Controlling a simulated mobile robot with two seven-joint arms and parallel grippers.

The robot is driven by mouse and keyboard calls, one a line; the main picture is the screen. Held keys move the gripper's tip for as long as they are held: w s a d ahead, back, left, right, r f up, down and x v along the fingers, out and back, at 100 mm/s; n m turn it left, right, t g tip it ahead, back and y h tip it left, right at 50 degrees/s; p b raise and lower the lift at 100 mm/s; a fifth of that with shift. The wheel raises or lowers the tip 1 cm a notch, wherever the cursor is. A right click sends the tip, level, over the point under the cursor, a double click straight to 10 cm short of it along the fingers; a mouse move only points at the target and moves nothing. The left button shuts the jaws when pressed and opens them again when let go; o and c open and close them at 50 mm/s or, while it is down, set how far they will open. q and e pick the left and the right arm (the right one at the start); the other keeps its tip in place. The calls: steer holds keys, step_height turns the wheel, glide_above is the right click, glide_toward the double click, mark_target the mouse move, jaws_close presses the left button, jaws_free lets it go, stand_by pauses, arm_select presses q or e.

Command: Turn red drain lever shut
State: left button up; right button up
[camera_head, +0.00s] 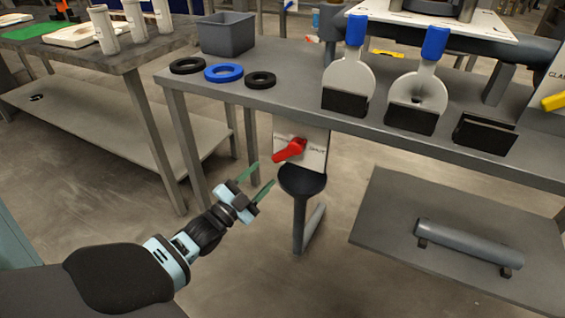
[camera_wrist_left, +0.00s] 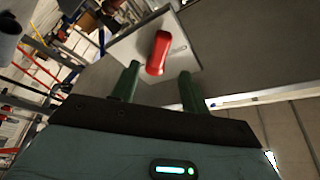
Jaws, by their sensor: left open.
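The red drain lever (camera_head: 289,150) is mounted on a pale labelled plate (camera_head: 314,147) below the front edge of the workbench. In the head view it slants, with its lower end toward the left. My left gripper (camera_head: 262,178) is open and empty, below and left of the lever, with its green fingers pointing toward it. In the left wrist view the lever (camera_wrist_left: 158,54) stands beyond and between the two green fingertips (camera_wrist_left: 160,80), apart from them. The right gripper does not show.
A black funnel (camera_head: 302,180) on a post stands just under the lever. The workbench (camera_head: 300,100) carries rings, a grey bin (camera_head: 228,33) and two blue-handled plates. A lower shelf (camera_head: 380,215) holds a grey cylinder (camera_head: 468,243). Another table (camera_head: 130,55) stands at left.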

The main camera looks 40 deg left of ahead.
mark_target(280, 158)
arm_select(q)
steer(key=shift+b+x, duration=0.85)
steer(key=shift+x, duration=3.05)
steer(key=shift+f, duration=0.1)
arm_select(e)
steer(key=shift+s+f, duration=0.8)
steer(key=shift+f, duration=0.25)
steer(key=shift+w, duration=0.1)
arm_select(q)
steer(key=shift+c, duration=0.7)
jaws_close()
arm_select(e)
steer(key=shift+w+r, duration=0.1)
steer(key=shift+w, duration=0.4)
